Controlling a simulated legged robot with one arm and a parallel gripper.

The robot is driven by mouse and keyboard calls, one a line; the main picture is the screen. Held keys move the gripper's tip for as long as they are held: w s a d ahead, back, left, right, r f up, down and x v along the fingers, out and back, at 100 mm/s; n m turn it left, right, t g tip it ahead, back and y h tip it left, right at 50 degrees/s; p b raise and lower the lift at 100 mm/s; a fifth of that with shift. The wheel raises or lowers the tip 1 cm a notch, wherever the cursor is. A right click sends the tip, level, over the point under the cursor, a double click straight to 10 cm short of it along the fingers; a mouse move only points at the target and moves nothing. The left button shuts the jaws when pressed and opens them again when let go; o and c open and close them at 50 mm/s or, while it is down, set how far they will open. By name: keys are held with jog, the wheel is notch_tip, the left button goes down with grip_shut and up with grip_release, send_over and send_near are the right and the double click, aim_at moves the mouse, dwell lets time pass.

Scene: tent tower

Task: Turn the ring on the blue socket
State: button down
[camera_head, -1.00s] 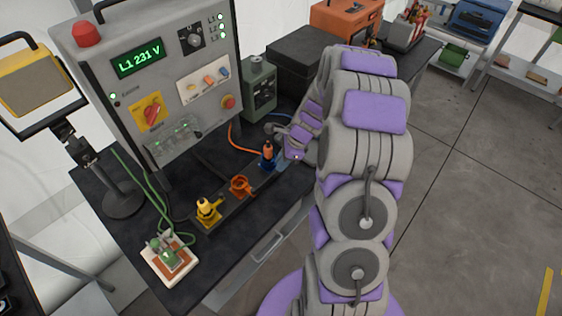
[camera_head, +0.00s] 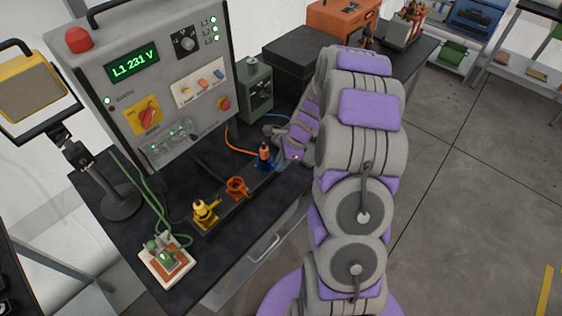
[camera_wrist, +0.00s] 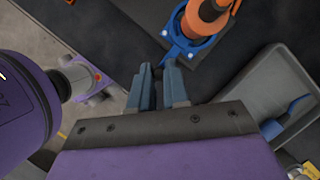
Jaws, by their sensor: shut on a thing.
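The blue socket (camera_head: 265,164) stands on the dark strip on the bench, with an orange plug (camera_head: 264,150) upright in it. In the wrist view the blue ring (camera_wrist: 200,45) surrounds the orange plug (camera_wrist: 207,14), and a short blue tab (camera_wrist: 171,56) sticks out from the ring toward my fingers. My gripper (camera_wrist: 160,70) is shut on the ring's tab, with a narrow gap between its fingers. In the head view my gripper (camera_head: 281,160) is just right of the blue socket, and its fingertips are hard to make out.
An orange socket (camera_head: 238,187) and a yellow socket (camera_head: 205,212) stand on the same strip. A control panel (camera_head: 150,85) rises behind. A green plug on a white-edged block (camera_head: 166,262) is at the front left. A grey tray (camera_wrist: 265,95) lies beside the fingers.

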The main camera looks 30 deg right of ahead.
jog(key=w+d+n+g+h+p, duration=0.2)
jog(key=w+n+g+p, duration=0.3)
jog(key=n, duration=1.2)
jog(key=shift+w+d+g+p, duration=0.45)
jog(key=shift+w+p, duration=0.4)
jog(key=shift+w, duration=0.95)
jog(key=c, duration=1.2)
grip_release()
jog(key=shift+w, duration=0.1)
jog(key=shift+o, duration=0.5)
